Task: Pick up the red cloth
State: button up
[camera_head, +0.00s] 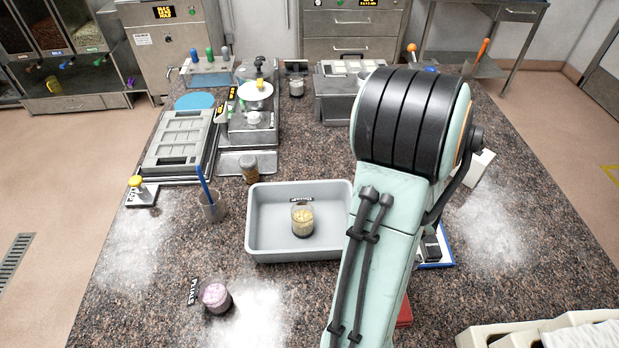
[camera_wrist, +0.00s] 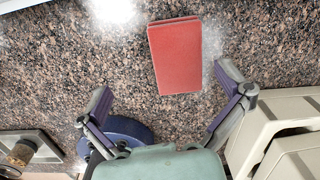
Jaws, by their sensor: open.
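The red cloth (camera_wrist: 176,58) lies flat on the speckled countertop in the wrist view, a folded rectangle. In the head view only a small red edge (camera_head: 405,312) of it shows beside my arm, which hides the rest. My gripper (camera_wrist: 168,82) is open and empty in the wrist view. Its two fingers are spread wide, one on each side of the cloth's lower end in the picture, apart from it. In the head view my arm hides the gripper.
Cream-coloured moulds (camera_head: 560,332) stand at the front right, near the cloth; they also show in the wrist view (camera_wrist: 268,125). A grey tray (camera_head: 262,222) holds a jar. A pink-filled jar (camera_head: 215,297) and a beaker (camera_head: 211,207) stand left. Pale powder patches lie on the counter.

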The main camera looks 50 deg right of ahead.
jog(key=s, duration=0.1)
jog(key=s+f+m, duration=0.1)
jog(key=s, duration=0.1)
jog(key=shift+s+a+f, duration=0.15)
jog(key=shift+f, duration=0.05)
notch_tip(320, 180, down, 7)
jog(key=shift+r, duration=0.2)
jog(key=shift+c, duration=0.3)
jog(key=c, duration=1.1)
